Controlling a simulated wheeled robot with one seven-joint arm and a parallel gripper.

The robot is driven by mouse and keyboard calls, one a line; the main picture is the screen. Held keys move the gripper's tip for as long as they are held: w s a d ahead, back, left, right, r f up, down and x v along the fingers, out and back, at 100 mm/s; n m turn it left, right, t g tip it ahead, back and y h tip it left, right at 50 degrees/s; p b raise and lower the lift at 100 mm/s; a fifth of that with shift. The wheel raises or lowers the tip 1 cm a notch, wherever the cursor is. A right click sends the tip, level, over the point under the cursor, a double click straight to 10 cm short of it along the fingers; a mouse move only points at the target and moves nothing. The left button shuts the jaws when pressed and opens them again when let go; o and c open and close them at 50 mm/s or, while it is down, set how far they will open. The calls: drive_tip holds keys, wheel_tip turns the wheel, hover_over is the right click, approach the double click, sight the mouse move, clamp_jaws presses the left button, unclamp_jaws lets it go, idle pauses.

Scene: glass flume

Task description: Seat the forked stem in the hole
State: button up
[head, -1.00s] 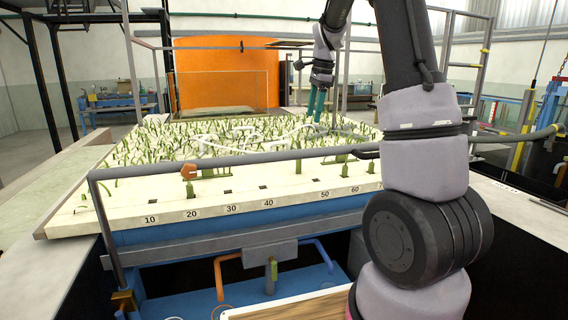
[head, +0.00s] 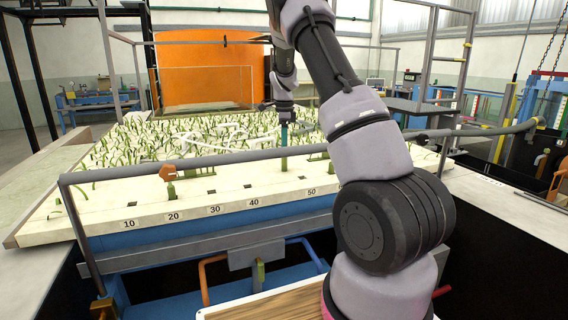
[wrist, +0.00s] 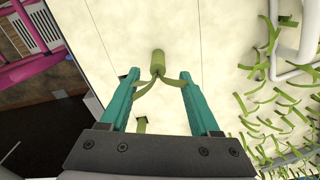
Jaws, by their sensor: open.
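The forked stem (wrist: 158,64) is a short green cylinder with two thin curved prongs spreading toward the camera. In the wrist view it lies between and slightly beyond the teal fingertips of my gripper (wrist: 160,76), which is open. The prongs spread toward the inner sides of the fingers; I cannot tell whether they touch. In the head view my gripper (head: 284,138) points down right above a green stem (head: 284,163) on the pale board (head: 235,199), between the marks 40 and 50. Dark holes show in the board, one near the mark 40 (head: 248,186).
A grey rail (head: 230,158) crosses in front of the board. A green stem with an orange-brown top (head: 168,172) stands near the mark 20. Dense green strips and white tubing (head: 215,137) cover the board behind. White tubing (wrist: 308,42) shows right of my gripper.

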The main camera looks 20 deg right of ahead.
wheel_tip(320, 180, down, 4)
drive_tip(key=shift+s, duration=0.1)
clamp_jaws()
drive_tip(key=shift+r, duration=0.1)
wheel_tip(320, 180, up, 8)
drive_tip(key=shift+r, duration=0.15)
drive_tip(key=s+a+f, duration=0.1)
drive_tip(key=s+a, duration=0.2)
drive_tip(key=a, duration=0.4)
drive_tip(key=s+a, duration=0.4)
drive_tip(key=a, duration=0.4)
drive_tip(key=shift+n, duration=0.3)
drive_tip(key=shift+s+a+f, duration=0.1)
drive_tip(key=shift+a+f, duration=0.1)
drive_tip(key=shift+f, duration=1.55)
drive_tip(key=shift+s+a+f, duration=0.1)
drive_tip(key=shift+a+f, duration=0.05)
drive_tip(key=shift+f, duration=1.65)
drive_tip(key=shift+s+a+f, duration=0.1)
drive_tip(key=shift+a+f, duration=0.1)
drive_tip(key=shift+f, duration=1.55)
